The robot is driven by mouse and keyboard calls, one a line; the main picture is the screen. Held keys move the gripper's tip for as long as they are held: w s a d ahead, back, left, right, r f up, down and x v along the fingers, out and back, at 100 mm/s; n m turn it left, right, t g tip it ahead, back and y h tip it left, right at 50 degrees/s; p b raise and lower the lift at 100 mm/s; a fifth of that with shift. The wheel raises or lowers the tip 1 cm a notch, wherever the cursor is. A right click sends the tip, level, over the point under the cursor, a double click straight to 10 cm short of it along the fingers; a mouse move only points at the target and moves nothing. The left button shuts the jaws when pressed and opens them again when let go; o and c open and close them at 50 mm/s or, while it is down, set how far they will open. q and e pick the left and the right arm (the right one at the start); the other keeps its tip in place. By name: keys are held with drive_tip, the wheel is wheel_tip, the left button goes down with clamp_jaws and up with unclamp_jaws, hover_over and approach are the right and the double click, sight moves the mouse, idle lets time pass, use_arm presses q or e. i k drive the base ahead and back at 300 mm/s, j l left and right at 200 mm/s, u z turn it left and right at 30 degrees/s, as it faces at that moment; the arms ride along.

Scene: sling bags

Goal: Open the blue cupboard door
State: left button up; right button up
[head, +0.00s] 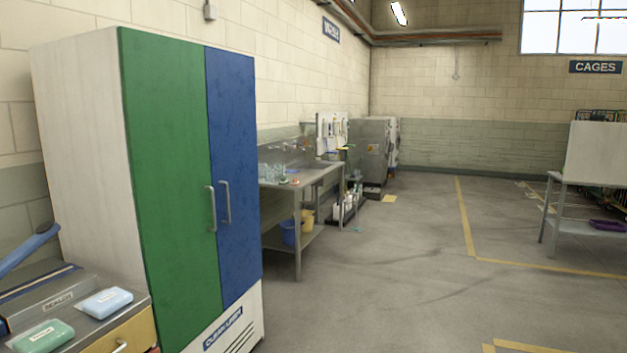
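A tall white cupboard (75,130) stands on the left with two doors. The left door is green (165,170) and the right door is blue (232,130). Both doors look shut. The blue door has a vertical metal handle (226,202) near its left edge, beside the green door's handle (211,208). A label sits on the white panel below the doors. Neither of my grippers is in view.
A bench (25,313) with a blue packet (105,302) and a green packet (40,337) is at the lower left. A metal sink table (318,178) stands beyond the cupboard. A metal table (590,180) is at the right. The floor (390,290) before the cupboard is clear.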

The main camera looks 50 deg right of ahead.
sight(230, 81)
drive_tip(key=z, duration=1.1)
drive_tip(key=i+l, duration=0.1)
drive_tip(key=i, duration=0.15)
drive_tip(key=i+l+u, duration=0.1)
drive_tip(key=i, duration=0.2)
